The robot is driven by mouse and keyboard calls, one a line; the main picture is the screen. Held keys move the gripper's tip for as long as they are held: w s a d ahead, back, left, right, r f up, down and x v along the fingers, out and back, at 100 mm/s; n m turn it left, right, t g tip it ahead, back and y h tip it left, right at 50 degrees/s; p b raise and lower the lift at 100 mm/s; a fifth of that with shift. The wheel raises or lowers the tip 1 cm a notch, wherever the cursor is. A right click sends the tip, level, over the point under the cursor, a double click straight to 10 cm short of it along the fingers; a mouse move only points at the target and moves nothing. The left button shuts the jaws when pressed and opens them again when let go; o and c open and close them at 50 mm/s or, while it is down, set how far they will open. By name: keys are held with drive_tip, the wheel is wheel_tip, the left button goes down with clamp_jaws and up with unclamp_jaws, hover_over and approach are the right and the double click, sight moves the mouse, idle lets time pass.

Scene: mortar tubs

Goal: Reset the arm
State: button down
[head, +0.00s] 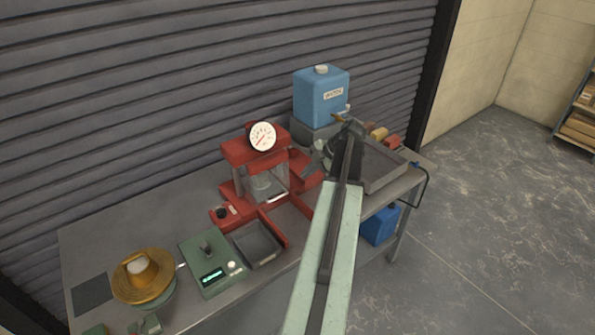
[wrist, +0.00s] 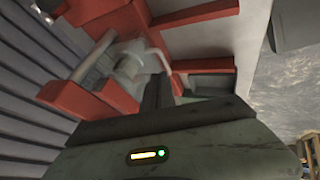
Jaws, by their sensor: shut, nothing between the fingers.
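My arm (head: 328,250) reaches up from the bottom of the head view, out over the right part of the bench. My gripper (head: 316,158) is near the arm's far end, to the right of the red press; its fingers are small and partly hidden there. In the wrist view my gripper (wrist: 158,93) shows as a dark shape in front of the red frame. It is shut with nothing in it.
The red press (head: 240,153) with a dial stands close left of my arm. A blue container (head: 321,98) is behind, and a grey tray (head: 385,170) is to the right. The floor at right is open.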

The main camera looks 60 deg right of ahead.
drive_tip(key=shift+s+r, duration=0.15)
drive_tip(key=w+a+f+m+g+y+b, duration=0.1)
drive_tip(key=w+a+f+m+g, duration=0.1)
drive_tip(key=w+a, duration=0.8)
drive_tip(key=w+a+f+m+g+b, duration=0.1)
drive_tip(key=w+a+f+m+g, duration=0.15)
drive_tip(key=w+a, duration=0.8)
drive_tip(key=a+f+m+h, duration=0.1)
drive_tip(key=a+m, duration=0.1)
drive_tip(key=a, duration=1.1)
drive_tip(key=s+a+f+m+g+h+b, duration=0.1)
drive_tip(key=a+m, duration=0.2)
drive_tip(key=a, duration=1)
drive_tip(key=a+f+m+g+h+b, duration=0.1)
drive_tip(key=a+f+m, duration=0.1)
drive_tip(key=a, duration=1.1)
drive_tip(key=shift+s+a+f+m+g, duration=0.1)
drive_tip(key=shift+s+a+m+g, duration=0.15)
drive_tip(key=shift+s+m, duration=0.2)
drive_tip(key=shift+d, duration=0.1)
